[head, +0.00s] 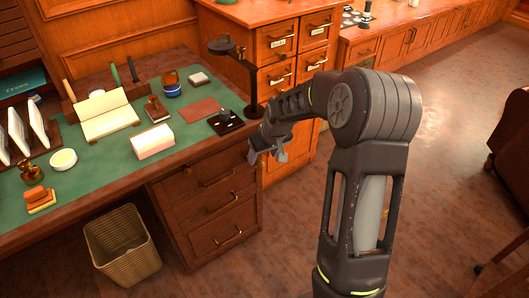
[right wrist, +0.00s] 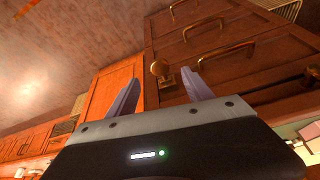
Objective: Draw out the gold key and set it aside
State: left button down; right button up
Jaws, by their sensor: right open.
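My right gripper (head: 267,158) is open, just off the desk's front right corner in the head view. In the right wrist view its two fingers point at the wooden drawer front (right wrist: 215,60). The gold key (right wrist: 160,68) shows there between and just beyond the fingertips, its rounded head standing out from the wood near the drawer's edge. The fingers look apart from it; the exact gap in depth cannot be told. The key's inner end is hidden. In the head view I cannot make out the key behind the gripper. My left gripper is not in view.
Drawer handles (head: 215,178) stick out below. A wicker basket (head: 122,245) stands on the floor. The green desktop has bare patches.

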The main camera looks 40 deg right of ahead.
aim_at(260, 164)
jog(key=x, duration=0.6)
jog(key=shift+b, duration=0.35)
grip_shut()
dwell(0.3)
